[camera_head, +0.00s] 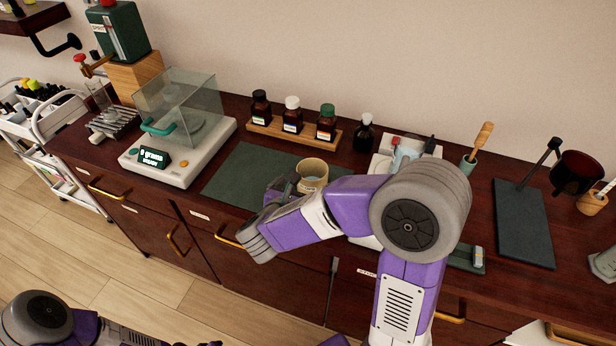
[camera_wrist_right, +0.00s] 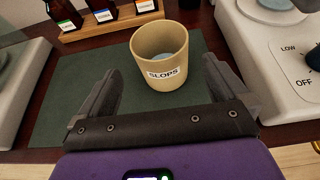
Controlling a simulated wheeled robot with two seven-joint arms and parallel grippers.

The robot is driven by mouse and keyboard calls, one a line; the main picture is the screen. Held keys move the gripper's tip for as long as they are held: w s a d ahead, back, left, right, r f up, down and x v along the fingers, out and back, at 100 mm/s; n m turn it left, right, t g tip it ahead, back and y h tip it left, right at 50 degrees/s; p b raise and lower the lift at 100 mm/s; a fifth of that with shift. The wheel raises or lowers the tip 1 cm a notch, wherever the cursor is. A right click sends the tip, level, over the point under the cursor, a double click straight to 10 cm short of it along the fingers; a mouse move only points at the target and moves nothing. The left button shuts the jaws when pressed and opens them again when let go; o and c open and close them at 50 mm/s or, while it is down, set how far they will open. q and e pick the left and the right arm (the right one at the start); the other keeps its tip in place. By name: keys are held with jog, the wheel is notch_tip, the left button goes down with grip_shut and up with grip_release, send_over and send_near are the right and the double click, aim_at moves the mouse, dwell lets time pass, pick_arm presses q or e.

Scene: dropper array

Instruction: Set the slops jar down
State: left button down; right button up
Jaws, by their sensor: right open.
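The slops jar (camera_wrist_right: 160,58) is a tan, open-topped jar with a SLOPS label. It stands upright on the dark green mat (camera_wrist_right: 50,118), with some pale content visible inside. In the head view the jar (camera_head: 312,174) is on the right part of the mat (camera_head: 235,180), partly hidden by my right arm. My right gripper (camera_wrist_right: 160,90) is open, its two fingers to either side and short of the jar, with visible gaps. In the head view my right gripper (camera_head: 283,188) is at the jar's near left. My left gripper is not clearly visible.
A balance (camera_head: 180,150) with a glass shield stands left of the mat. A wooden rack (camera_head: 290,132) of small bottles is behind it, with another dark bottle (camera_head: 363,135) beside the rack. A white device with a dial (camera_wrist_right: 285,50) is close on the right.

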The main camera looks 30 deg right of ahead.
jog(key=shift+v, duration=1.7)
